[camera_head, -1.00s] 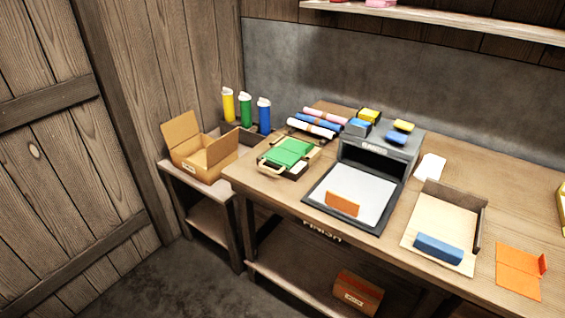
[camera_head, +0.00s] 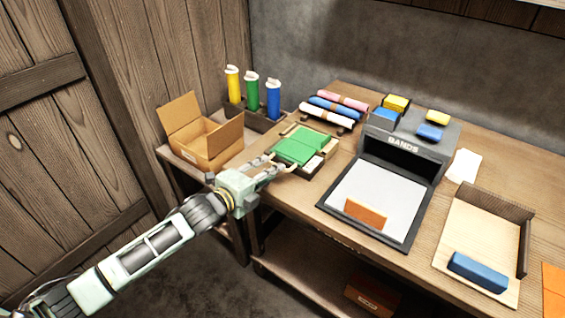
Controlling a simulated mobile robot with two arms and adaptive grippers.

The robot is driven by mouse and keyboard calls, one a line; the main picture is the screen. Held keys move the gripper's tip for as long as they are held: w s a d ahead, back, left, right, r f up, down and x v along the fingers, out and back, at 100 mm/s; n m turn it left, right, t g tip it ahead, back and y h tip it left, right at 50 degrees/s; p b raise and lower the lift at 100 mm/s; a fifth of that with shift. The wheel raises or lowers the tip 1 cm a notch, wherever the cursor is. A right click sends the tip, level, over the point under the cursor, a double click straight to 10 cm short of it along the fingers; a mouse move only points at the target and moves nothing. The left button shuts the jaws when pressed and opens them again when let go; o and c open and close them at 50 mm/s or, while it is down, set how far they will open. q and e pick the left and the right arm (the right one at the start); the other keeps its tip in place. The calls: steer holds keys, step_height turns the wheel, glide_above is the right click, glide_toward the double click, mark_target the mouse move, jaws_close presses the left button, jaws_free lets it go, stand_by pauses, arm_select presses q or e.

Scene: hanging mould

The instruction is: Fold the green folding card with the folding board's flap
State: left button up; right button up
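The green folding card (camera_head: 302,146) lies flat on the folding board (camera_head: 326,152), at the back left of the workbench. The board has a wooden frame, and a tan handle (camera_head: 291,168) sticks out at its near left side. My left gripper (camera_head: 276,165) reaches in from the left, at that handle. Its two fingers look spread apart, with the handle close to their tips. I cannot tell whether they touch it. My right gripper is not in view.
An open cardboard box (camera_head: 205,145) stands on the lower side table at left, near yellow, green and blue bottles (camera_head: 252,92). Rolls (camera_head: 332,108) lie behind the board. A black BANDS stand (camera_head: 405,147) with a white pad and an orange card (camera_head: 366,213) stands to its right.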

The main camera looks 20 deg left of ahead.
arm_select(q)
steer(key=x, duration=0.4)
steer(key=shift+w+a+f, duration=0.1)
steer(key=shift+w+a, duration=0.15)
steer(key=shift+w, duration=0.05)
steer(key=shift+w+d+f, duration=0.15)
steer(key=shift+w+d, duration=0.05)
steer(key=shift+w, duration=0.1)
steer(key=shift+a, duration=0.1)
steer(key=c, duration=0.7)
steer(key=shift+s+f, duration=0.1)
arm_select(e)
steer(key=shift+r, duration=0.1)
